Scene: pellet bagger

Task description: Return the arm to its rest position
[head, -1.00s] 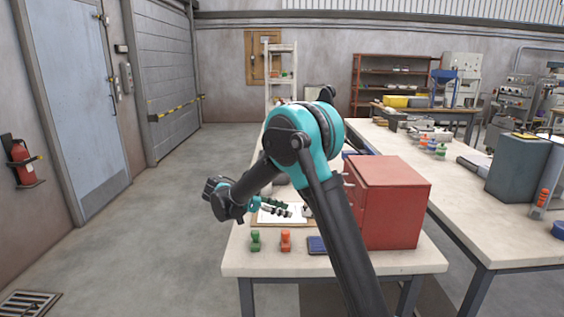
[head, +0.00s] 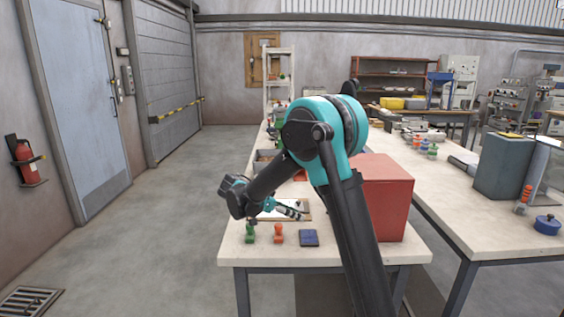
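My arm stands in the middle of the head view and is bent at a teal joint, its forearm reaching down and left. My gripper (head: 296,211) hangs over the near left table (head: 240,251), above a board with white paper (head: 265,215). The fingers are small and seen from the side, so I cannot tell whether they are open or shut. I see no object clearly held. Part of the board is hidden behind the wrist and gripper.
A green stamp (head: 250,233), an orange stamp (head: 278,233) and a blue pad (head: 309,238) lie along the table's front. A red box (head: 388,205) stands right of my arm. A second bench (head: 435,195) is at right. The floor (head: 165,235) at left is clear.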

